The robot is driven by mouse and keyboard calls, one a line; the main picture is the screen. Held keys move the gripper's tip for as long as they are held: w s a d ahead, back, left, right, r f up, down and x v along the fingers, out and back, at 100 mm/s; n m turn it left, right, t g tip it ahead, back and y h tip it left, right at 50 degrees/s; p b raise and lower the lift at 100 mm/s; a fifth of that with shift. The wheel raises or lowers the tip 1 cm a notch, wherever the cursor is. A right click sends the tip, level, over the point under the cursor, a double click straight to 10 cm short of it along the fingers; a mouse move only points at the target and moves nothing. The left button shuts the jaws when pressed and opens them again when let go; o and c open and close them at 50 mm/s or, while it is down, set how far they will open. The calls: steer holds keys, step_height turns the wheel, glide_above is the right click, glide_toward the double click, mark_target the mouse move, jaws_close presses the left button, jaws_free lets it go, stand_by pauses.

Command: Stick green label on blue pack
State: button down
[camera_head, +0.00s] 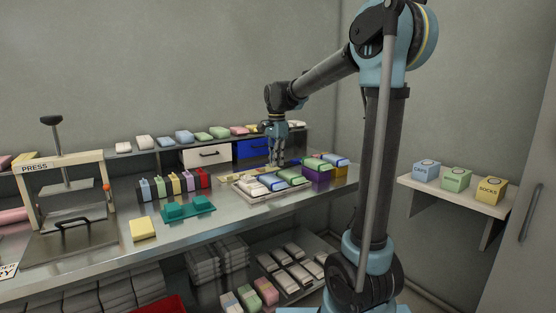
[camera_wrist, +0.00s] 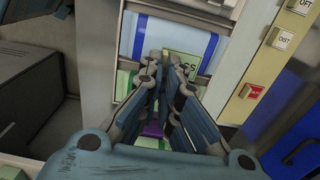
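A white pack with blue side bands (camera_wrist: 140,38) lies under my fingertips in the wrist view. A green label (camera_wrist: 186,64) with dark lettering, partly covered by my fingers, shows over the pack's white middle. I cannot tell whether it touches the pack or hangs at the fingertips. My gripper (camera_wrist: 167,66) points down at the pack, its fingers close together with little gap. Whether they are closed on the label's edge is hidden. In the head view my gripper (camera_head: 278,163) is just behind the packs on the tray (camera_head: 262,197).
A green-banded pack lies nearer my wrist. In the head view, coloured boxes (camera_head: 318,175) stand right of the tray, and a teal fixture (camera_head: 187,211) stands left.

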mark_target(277, 179)
steer(key=shift+s+f, duration=0.1)
steer(key=shift+f, duration=2.35)
steer(key=shift+f, duration=0.2)
steer(key=c, duration=1.7)
jaws_free()
steer(key=shift+r, duration=0.1)
steer(key=r, duration=1.1)
steer(key=shift+w+r, duration=0.2)
steer(key=shift+r, duration=0.2)
